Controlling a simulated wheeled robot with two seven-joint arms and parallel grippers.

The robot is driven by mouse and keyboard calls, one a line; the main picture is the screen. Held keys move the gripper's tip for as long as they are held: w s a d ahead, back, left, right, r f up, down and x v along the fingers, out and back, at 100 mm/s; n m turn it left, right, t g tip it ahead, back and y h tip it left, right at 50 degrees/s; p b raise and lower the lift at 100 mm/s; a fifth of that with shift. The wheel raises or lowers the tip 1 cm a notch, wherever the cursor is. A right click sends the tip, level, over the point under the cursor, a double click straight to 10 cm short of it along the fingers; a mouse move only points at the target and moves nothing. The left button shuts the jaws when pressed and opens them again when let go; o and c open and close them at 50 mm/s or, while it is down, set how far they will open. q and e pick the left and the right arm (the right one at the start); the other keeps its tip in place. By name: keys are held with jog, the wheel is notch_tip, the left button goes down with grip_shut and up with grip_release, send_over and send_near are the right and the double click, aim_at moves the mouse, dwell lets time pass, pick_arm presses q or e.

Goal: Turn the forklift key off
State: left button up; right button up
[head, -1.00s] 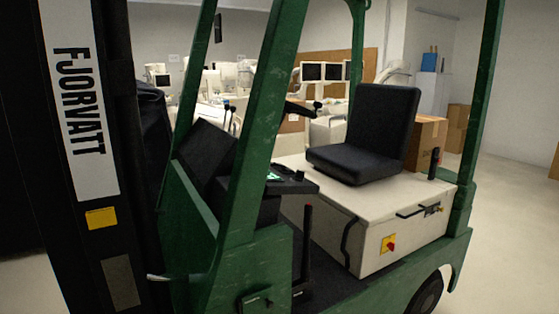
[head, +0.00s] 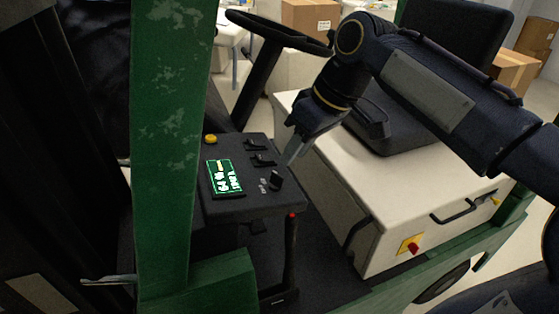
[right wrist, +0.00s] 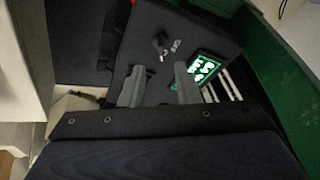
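The forklift key (head: 276,181) is a small black knob on the right side of the dark control panel (head: 245,207), beside small white markings. It also shows in the right wrist view (right wrist: 160,45), just beyond my fingertips. My right gripper (head: 297,150) is above and to the right of the key in the head view, apart from it. In the right wrist view its two grey fingers (right wrist: 158,80) are spread with a gap between them and nothing held.
A lit green display (head: 225,177), black switches (head: 262,160) and a yellow button (head: 210,139) share the panel. The steering wheel (head: 278,37) is behind it. A green post (head: 170,130) stands left; the black seat (head: 465,40) and white housing (head: 375,215) are right.

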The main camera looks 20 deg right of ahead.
aim_at(279, 175)
jog(key=x, duration=0.7)
jog(key=shift+a+f, duration=0.1)
jog(key=shift+a, duration=0.05)
jog(key=shift+c, duration=0.4)
grip_shut()
